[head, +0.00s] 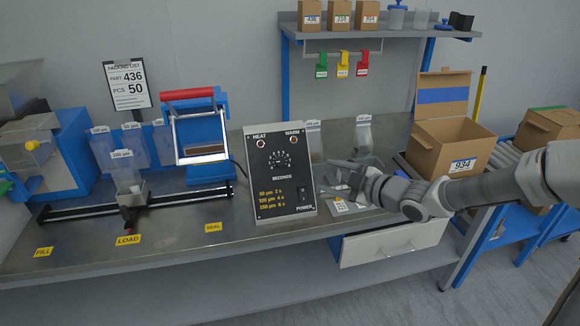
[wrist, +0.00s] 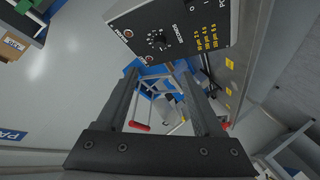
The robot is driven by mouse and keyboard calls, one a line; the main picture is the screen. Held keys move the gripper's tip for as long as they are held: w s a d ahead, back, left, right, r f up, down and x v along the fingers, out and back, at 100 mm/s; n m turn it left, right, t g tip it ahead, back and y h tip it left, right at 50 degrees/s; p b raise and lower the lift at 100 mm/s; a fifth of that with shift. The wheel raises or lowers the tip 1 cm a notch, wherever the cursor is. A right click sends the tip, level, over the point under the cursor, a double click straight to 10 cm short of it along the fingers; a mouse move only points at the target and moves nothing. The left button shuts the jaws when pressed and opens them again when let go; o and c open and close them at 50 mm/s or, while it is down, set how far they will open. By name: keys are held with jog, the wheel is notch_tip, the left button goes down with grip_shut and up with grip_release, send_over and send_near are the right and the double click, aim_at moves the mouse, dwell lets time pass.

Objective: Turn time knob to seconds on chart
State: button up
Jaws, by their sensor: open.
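The control box (head: 282,190) stands upright on the bench, with a black sloped face. Its time knob (head: 280,160) sits in a ring of numbers above the word SECONDS, and the knob also shows in the wrist view (wrist: 158,41). The pointer's exact setting is too small to read. The yellow chart (head: 271,198) low on the face pairs 50 µm with 2 s, 100 µm with 4 s and 150 µm with 6 s. My gripper (head: 329,177) is open and empty, just right of the box and apart from the knob.
A power switch (head: 304,194) is at the box's lower right. The blue sealer (head: 200,140) with a red handle stands left, behind the rail carriage (head: 130,197). The packing list (head: 129,83) reads part 436, 50 pieces. An open drawer (head: 392,243) juts out below the bench.

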aim_at(282, 162)
jog(key=b+x, duration=0.4)
jog(key=x, duration=1.3)
jog(key=shift+w+a+r, duration=0.1)
jog(key=shift+w+a, duration=0.05)
jog(key=shift+a, duration=0.05)
grip_shut()
